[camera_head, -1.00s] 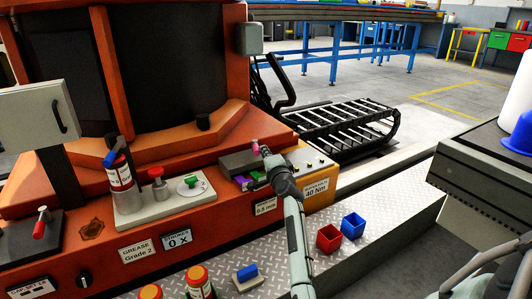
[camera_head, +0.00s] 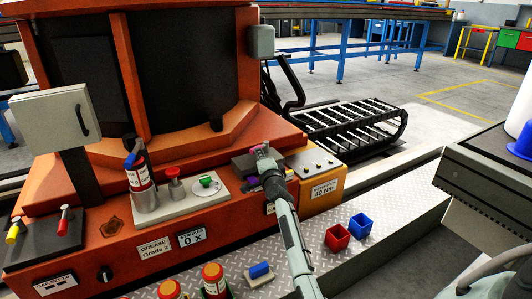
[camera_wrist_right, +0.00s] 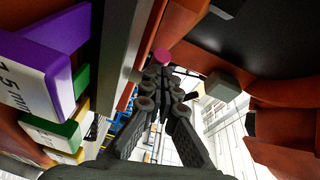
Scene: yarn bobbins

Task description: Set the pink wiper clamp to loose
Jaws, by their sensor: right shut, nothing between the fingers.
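The pink wiper clamp shows as a round pink knob (camera_wrist_right: 163,56) in the right wrist view, just beyond my fingertips. My right gripper (camera_wrist_right: 163,72) is shut and empty, its tips close to the knob; I cannot tell whether they touch it. In the head view my right gripper (camera_head: 263,152) is over the grey block on the orange machine and covers most of the clamp. How the clamp is set cannot be made out. My left gripper is not in view.
Purple (camera_wrist_right: 58,45) and green (camera_wrist_right: 62,133) labelled pieces stick out left of my right gripper. A white plate with a green dial (camera_head: 207,182) is to the left on the machine.

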